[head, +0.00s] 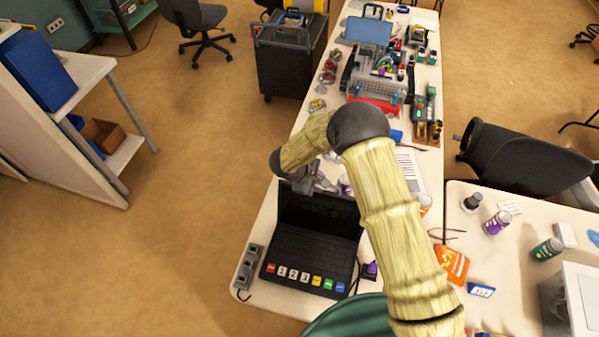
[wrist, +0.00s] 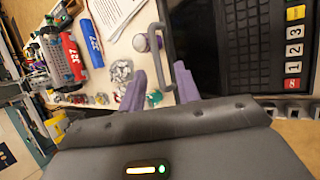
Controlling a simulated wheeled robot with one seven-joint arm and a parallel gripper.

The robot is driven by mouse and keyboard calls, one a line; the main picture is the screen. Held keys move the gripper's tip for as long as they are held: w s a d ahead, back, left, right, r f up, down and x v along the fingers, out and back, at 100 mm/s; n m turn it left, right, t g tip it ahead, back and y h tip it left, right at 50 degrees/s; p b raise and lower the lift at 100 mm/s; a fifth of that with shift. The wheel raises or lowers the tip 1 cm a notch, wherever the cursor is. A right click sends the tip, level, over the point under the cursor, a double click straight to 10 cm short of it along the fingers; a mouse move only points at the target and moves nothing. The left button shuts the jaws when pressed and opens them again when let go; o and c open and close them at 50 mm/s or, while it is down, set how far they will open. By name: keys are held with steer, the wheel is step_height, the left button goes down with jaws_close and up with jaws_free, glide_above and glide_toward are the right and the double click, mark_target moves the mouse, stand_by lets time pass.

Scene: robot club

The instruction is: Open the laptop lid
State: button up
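The black laptop (head: 308,255) sits near the front end of the long white table, its keyboard and colored number keys exposed. Its lid (head: 318,213) is raised, with the dark screen side showing. My gripper (head: 315,180) is at the lid's top edge, partly hidden by my arm in the head view. In the wrist view, the two purple fingers of my gripper (wrist: 160,88) are apart. A grey handle-like bar (wrist: 168,42) on the lid's edge reaches down close to the right finger; I cannot tell if they touch. The keyboard (wrist: 262,45) shows at the right.
A grey power strip (head: 248,267) lies left of the laptop. A purple-labelled container (wrist: 147,42) stands near the lid, with a blue can (wrist: 97,40) and a red part (wrist: 71,58) beyond.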

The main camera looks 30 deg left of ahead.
steer(key=b+v, duration=0.4)
steer(key=v, duration=1)
steer(key=shift+a, duration=0.1)
